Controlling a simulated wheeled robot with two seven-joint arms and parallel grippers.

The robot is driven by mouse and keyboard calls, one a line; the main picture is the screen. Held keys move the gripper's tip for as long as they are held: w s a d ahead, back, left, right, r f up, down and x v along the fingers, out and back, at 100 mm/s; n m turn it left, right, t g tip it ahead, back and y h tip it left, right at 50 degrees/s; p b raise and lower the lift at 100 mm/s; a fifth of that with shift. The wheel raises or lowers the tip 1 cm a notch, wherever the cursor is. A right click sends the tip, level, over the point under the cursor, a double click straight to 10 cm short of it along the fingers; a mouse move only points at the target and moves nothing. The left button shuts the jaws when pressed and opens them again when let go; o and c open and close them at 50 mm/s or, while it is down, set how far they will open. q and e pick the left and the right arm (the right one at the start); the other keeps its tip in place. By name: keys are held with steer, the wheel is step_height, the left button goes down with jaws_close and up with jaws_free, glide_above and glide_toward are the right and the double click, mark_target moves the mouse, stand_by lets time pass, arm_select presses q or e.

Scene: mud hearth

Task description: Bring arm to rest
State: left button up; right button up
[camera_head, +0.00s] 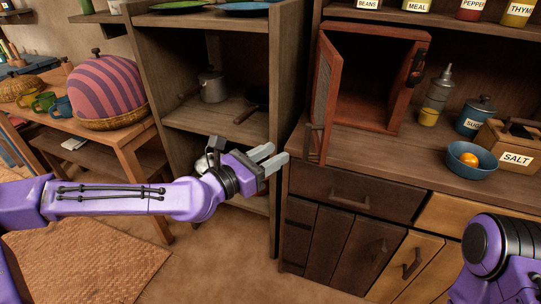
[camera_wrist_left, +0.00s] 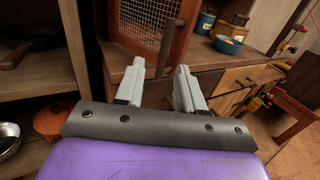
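My left arm reaches in from the left in the head view. Its left gripper (camera_head: 268,158) is in front of the dark wooden cabinet, near the open cupboard door. In the left wrist view the two grey fingers of the left gripper (camera_wrist_left: 157,90) stand apart with nothing between them. My right arm (camera_head: 490,250) shows only as a purple and black part at the lower right of the head view. Its gripper is not visible.
A small red cupboard (camera_head: 376,70) stands on the counter with its mesh door (camera_head: 324,95) swung open. A blue bowl (camera_head: 472,160) holds an orange item. An open shelf (camera_head: 217,121) with a pot (camera_head: 213,86) stands behind the left gripper.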

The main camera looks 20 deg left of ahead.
arm_select(q)
steer(key=shift+d, duration=0.15)
steer(key=s+a+f+m+g+y+p, duration=0.1)
steer(key=s+f+m+g+y, duration=0.35)
steer(key=f, duration=0.85)
steer(key=s+a+f+m+g+y+p, duration=0.15)
steer(key=s+f+m, duration=0.35)
steer(key=f+m, duration=0.5)
steer(key=s+a+f+m+g+y+p, duration=0.1)
steer(key=s+a+f+m+g+y, duration=0.2)
steer(key=s+a+f, duration=0.3)
steer(key=s+a+f+m+g+y, duration=0.2)
steer(key=s+a+f+m+y, duration=0.2)
steer(key=s, duration=1.1)
steer(key=a+f+m, duration=0.1)
steer(key=a+f, duration=0.2)
steer(key=a, duration=0.2)
steer(key=shift+a+f+g+p, duration=0.15)
steer(key=shift+a+g+p, duration=0.05)
steer(key=shift+g+p, duration=0.2)
